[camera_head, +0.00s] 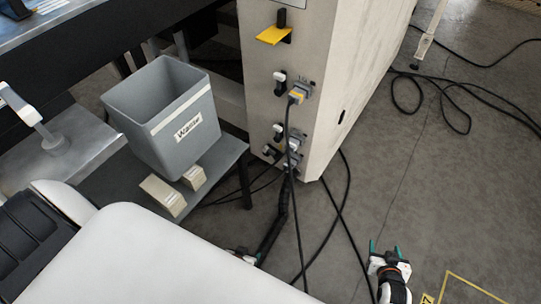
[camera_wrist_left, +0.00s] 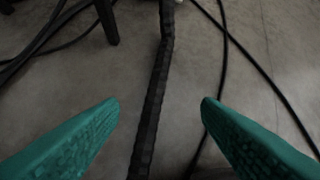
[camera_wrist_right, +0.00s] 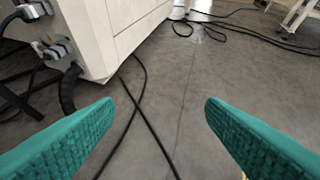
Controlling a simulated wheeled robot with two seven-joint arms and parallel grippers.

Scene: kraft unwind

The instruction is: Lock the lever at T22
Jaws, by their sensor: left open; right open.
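On the pale cabinet's side (camera_head: 318,55) are several sockets with levers; no T22 label is legible, so I cannot tell which lever is T22's. A grey plug with a yellow part (camera_head: 298,93) has a cable hanging down. A black-and-white lever (camera_head: 279,80) is beside it. Lower plugs (camera_head: 298,143) sit near the cabinet's bottom. My left gripper (camera_head: 245,254) is open and empty, low beside the white surface, partly hidden by it. My right gripper (camera_head: 386,248) is open and empty above the floor, right of the cabinet. Plugs also show in the right wrist view (camera_wrist_right: 52,48).
A grey labelled bin (camera_head: 165,115) stands on a low shelf at left with two beige blocks (camera_head: 164,194). Black cables (camera_head: 335,220) hang and lie across the floor.

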